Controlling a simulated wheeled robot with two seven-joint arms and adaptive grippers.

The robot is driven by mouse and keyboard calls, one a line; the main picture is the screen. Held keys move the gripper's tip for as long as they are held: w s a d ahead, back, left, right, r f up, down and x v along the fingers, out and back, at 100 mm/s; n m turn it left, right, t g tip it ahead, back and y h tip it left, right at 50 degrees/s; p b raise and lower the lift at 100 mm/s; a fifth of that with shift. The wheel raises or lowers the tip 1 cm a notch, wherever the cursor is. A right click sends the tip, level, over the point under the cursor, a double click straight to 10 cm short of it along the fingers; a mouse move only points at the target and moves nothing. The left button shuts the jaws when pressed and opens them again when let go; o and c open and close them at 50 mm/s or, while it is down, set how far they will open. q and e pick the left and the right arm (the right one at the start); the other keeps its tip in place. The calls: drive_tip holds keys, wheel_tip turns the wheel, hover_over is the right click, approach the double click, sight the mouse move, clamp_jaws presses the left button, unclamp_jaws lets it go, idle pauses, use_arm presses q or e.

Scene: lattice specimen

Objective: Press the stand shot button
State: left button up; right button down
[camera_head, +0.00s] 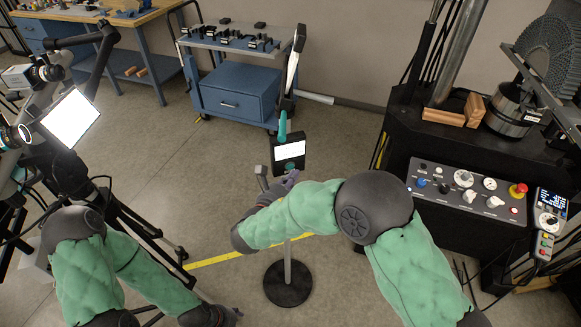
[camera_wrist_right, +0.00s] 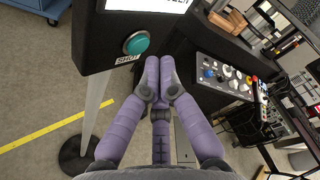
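The stand (camera_head: 287,284) has a round black base, a pale pole and a black box (camera_head: 278,160) with a lit white screen. Its round teal button (camera_wrist_right: 136,43) sits on the box's lower face, above a label reading "SHOT" in the right wrist view. The button also shows in the head view, partly hidden. My right gripper (camera_wrist_right: 160,65) has its purple fingers together and empty. Its tips are just right of the button and slightly lower in the wrist view; contact is not visible. My left gripper (camera_head: 225,316) is low at the bottom edge, its fingers unclear.
A black control console (camera_head: 468,205) with knobs and a red stop button stands at the right. A camera rig on a tripod, with a bright panel (camera_head: 70,118), stands at the left. A blue cart (camera_head: 235,98) is behind. Yellow tape crosses the open floor.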

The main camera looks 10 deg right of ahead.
drive_tip(key=shift+w, duration=0.25)
idle(0.3)
drive_tip(key=shift+w, duration=0.2)
drive_tip(key=shift+w+a+p, duration=0.1)
drive_tip(key=shift+w+p, duration=0.2)
drive_tip(key=shift+w, duration=0.05)
idle(0.7)
drive_tip(key=shift+s, duration=0.1)
drive_tip(key=shift+s+p, duration=0.45)
drive_tip(key=shift+s, duration=0.25)
drive_tip(key=s, duration=0.1)
drive_tip(key=s+p, duration=0.1)
drive_tip(key=s, duration=0.1)
drive_tip(key=s+p, duration=0.1)
drive_tip(key=s, duration=0.1)
drive_tip(key=shift+d, duration=0.3)
